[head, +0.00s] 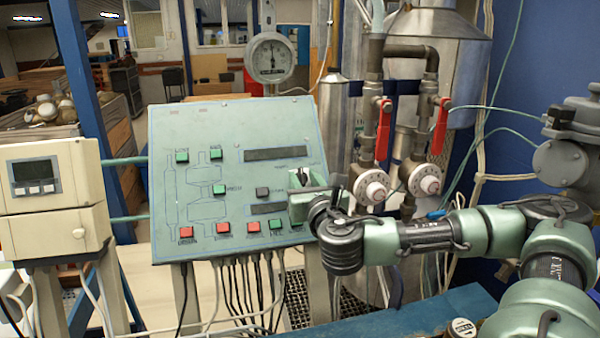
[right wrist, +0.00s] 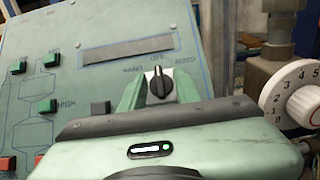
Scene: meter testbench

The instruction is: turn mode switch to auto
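In the head view the right gripper (head: 307,182) largely covers the switch. My left gripper is not in view.
Green and red buttons (head: 223,229) sit on the panel's left and lower parts. Right of the panel are white numbered dials (head: 372,187) and pipes with red lever handles (head: 384,130). A round gauge (head: 270,57) stands behind. A beige meter box (head: 50,178) is at left.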

